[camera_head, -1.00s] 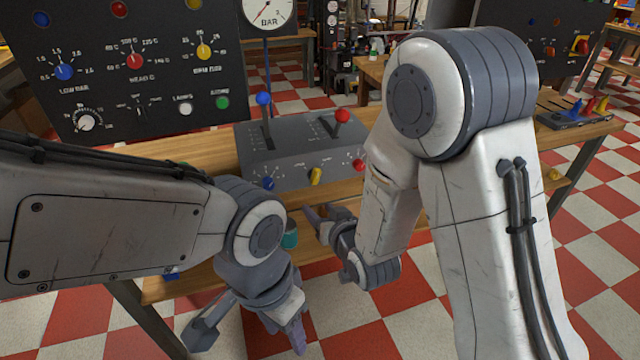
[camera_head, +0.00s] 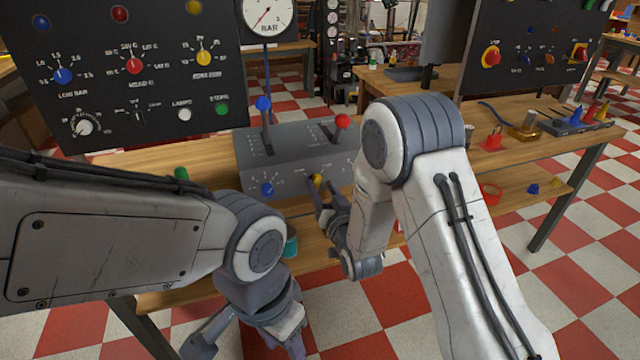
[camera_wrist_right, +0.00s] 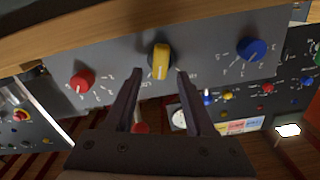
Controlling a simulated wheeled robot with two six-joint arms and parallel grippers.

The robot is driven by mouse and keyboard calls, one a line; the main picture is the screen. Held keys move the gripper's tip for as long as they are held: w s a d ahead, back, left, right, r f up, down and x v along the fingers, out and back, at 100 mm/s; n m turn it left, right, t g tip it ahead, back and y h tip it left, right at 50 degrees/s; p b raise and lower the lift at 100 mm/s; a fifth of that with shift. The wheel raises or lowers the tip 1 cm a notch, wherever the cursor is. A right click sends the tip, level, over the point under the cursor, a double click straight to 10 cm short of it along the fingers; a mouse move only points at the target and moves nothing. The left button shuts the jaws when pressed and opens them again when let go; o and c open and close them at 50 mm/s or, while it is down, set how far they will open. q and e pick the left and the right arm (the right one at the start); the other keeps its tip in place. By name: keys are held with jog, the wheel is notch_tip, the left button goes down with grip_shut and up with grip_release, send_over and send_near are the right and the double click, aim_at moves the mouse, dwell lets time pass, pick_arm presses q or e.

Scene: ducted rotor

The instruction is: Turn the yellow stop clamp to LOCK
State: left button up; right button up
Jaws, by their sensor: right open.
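The yellow stop clamp (camera_head: 318,181) is a small knob on the sloped front of a grey lever box (camera_head: 295,145), between a blue and a red knob. In the right wrist view the yellow clamp (camera_wrist_right: 161,61) sits just beyond and between the fingertips. My right gripper (camera_head: 326,190) is in front of the box and partly covers the clamp. In the right wrist view it is open (camera_wrist_right: 158,72), with nothing between its fingers. The labels beside the clamp are too small to read. My left gripper (camera_head: 245,340) hangs low at the front, and its fingers point down and are spread.
The box carries a blue-topped lever (camera_head: 263,104) and a red-topped lever (camera_head: 342,121). A blue knob (camera_head: 267,188) is left of the clamp. A black control panel (camera_head: 130,75) stands behind at left. A red padlock-like item (camera_head: 491,138) lies on the bench at right.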

jog(key=shift+x, duration=0.8)
grip_shut()
jog(key=shift+d+f+m+b, duration=0.1)
jog(key=shift+d+m+b, duration=0.05)
jog(key=shift+m+b, duration=0.95)
jog(key=shift+d+m+b, duration=0.1)
jog(key=shift+m+b, duration=0.8)
jog(key=shift+m, duration=0.7)
